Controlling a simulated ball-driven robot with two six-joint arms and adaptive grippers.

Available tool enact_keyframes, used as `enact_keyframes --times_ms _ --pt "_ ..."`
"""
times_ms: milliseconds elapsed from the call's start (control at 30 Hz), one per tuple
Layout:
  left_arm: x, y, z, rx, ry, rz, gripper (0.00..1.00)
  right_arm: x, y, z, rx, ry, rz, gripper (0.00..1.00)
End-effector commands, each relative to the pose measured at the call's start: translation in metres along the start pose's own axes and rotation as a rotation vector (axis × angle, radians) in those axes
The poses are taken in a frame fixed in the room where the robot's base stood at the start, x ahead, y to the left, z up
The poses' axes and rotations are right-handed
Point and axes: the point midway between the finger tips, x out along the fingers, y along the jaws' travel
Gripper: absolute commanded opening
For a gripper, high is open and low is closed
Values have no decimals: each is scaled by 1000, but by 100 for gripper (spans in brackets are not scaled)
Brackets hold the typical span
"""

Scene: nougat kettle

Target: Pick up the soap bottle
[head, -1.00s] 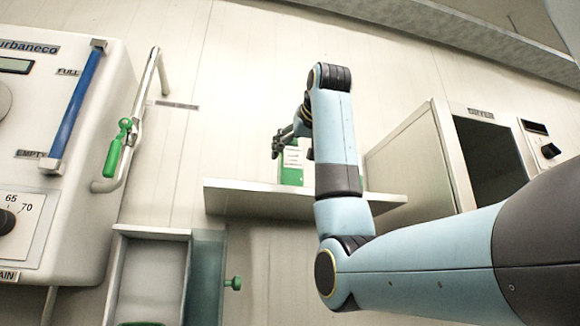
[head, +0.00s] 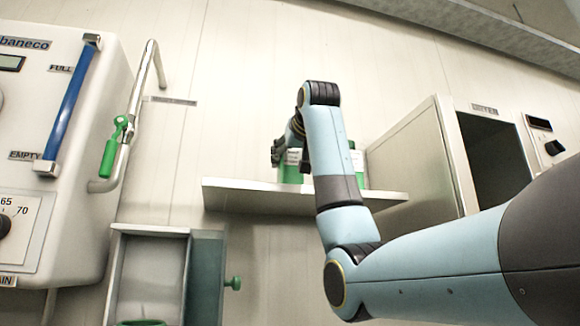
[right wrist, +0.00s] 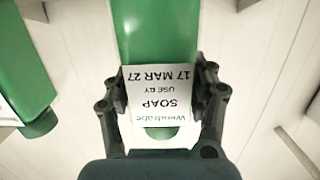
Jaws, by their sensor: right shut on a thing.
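The soap bottle is green with a white label; in the right wrist view the soap bottle (right wrist: 158,45) lies between the fingers, its "SOAP" label upside down. In the head view the soap bottle (head: 291,176) is at the shelf, partly hidden by my right arm. My right gripper (head: 284,155) is shut on it; in the right wrist view its fingers (right wrist: 160,100) press both sides at the label. I cannot tell if the bottle's base touches the shelf. My left gripper is not in view.
A second green bottle (head: 357,160) stands on the shelf (head: 250,196) to the right of my forearm. A metal cabinet (head: 410,160) with a dark opening stands further right. A drawer-like tray (head: 150,232) is below left, under a pipe with a green valve handle (head: 112,150).

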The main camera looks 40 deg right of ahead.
Motion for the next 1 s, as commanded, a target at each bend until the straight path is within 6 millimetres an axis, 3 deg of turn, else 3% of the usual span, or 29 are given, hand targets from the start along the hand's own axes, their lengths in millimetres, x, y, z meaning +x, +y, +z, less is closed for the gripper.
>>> enact_keyframes --times_ms 33,200,567,1000 --pt "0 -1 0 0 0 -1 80 0 0 0 0 0 0 26" --pt "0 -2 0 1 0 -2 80 0 0 0 0 0 0 4" --pt "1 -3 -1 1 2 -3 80 -2 0 -7 2 3 -1 3" --pt "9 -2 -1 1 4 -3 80 -13 0 -81 2 3 -2 3"
